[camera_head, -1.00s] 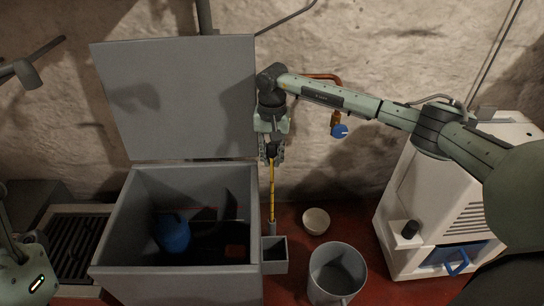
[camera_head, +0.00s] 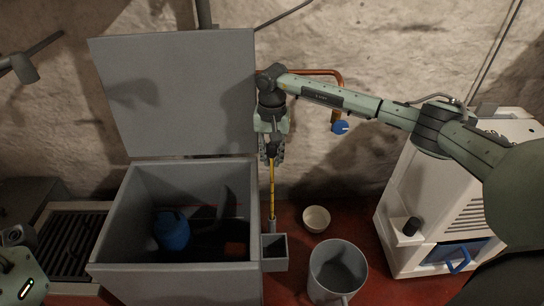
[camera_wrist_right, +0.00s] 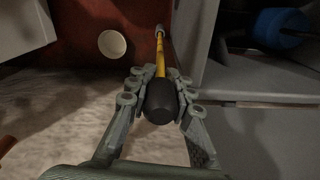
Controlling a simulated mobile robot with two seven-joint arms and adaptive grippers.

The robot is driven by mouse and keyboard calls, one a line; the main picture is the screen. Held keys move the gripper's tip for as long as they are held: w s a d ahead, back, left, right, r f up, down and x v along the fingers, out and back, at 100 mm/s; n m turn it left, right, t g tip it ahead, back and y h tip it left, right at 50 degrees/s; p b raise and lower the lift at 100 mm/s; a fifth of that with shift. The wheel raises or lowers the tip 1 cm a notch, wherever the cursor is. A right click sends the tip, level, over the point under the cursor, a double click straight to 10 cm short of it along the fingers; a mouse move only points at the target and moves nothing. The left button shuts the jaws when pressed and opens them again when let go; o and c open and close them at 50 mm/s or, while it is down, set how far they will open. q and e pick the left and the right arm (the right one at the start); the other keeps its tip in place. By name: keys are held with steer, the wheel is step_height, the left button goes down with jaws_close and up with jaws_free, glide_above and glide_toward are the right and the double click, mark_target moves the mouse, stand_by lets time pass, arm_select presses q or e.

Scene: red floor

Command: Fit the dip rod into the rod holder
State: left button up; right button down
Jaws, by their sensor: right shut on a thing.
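The dip rod (camera_head: 272,187) is thin and yellow, with a black grip and a grey lower end. My right gripper (camera_head: 272,152) is shut on its black grip and holds it nearly upright beside the chest's right wall. The grip (camera_wrist_right: 162,102) also shows between the fingers in the right wrist view. A small grey open-topped box (camera_head: 274,257), which looks like the rod holder, is on the chest's right side. The rod's lower end is at this box's back edge; I cannot tell whether it is inside anything. My left arm shows at the lower left edge; its fingertips are unclear.
The open grey chest (camera_head: 180,277) holds a blue jug (camera_head: 171,231). A grey mug (camera_head: 338,272) and a pale bowl (camera_head: 316,219) stand on the red floor to the right. A white machine (camera_head: 415,200) stands further right, and a pipe with a blue knob (camera_head: 340,128) runs along the wall.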

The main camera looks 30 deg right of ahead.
steer(key=shift+f, duration=0.1)
steer(key=c, duration=1.3)
jaws_free()
steer(key=shift+o, duration=0.2)
step_height(320, 180, up, 12)
steer(key=shift+r, duration=0.1)
